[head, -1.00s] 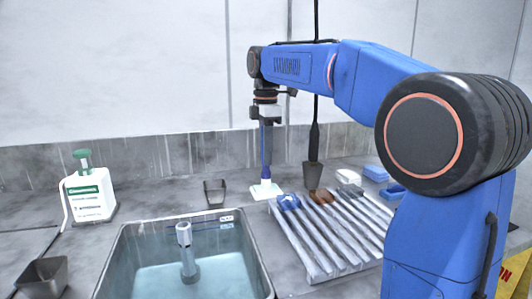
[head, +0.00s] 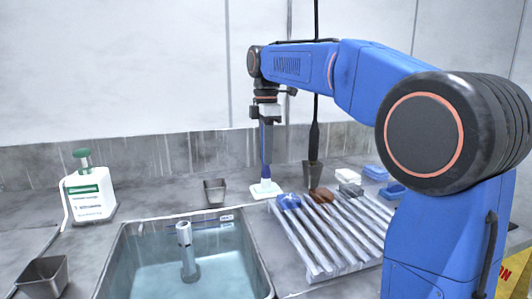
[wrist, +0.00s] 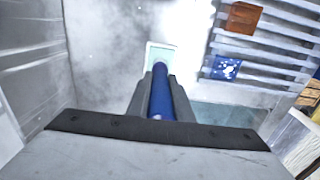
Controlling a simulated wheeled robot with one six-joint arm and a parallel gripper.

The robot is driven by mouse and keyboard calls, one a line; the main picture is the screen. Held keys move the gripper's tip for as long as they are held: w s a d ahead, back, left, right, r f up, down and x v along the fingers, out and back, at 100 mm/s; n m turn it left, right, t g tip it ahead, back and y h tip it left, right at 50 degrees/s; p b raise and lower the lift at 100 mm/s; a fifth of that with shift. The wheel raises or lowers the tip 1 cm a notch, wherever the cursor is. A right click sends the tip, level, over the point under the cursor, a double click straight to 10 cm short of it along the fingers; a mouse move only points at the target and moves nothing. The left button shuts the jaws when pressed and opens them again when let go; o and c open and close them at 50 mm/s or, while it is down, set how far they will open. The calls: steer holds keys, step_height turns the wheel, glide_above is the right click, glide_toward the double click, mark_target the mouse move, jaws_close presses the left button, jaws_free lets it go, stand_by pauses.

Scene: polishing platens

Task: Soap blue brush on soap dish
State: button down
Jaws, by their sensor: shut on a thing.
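My gripper (head: 266,119) points straight down and is shut on the blue brush (head: 267,148) by its upright handle. The brush's lower end is at the small white soap dish (head: 266,190) on the counter behind the sink. I cannot tell whether the bristles press on the soap or sit just above it. In the wrist view, my gripper (wrist: 163,92) has its fingers on both sides of the blue brush handle (wrist: 161,76), and the pale soap dish (wrist: 157,50) shows beyond it. The bristles are hidden there.
A slatted metal rack (head: 335,235) stands right of the dish, with a blue block (head: 289,202) and a brown block (head: 321,195) on it. A water-filled sink (head: 150,280) is in front.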

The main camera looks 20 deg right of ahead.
step_height(320, 180, up, 7)
stand_by(1.0)
steer(key=shift+s+f, duration=0.1)
stand_by(0.4)
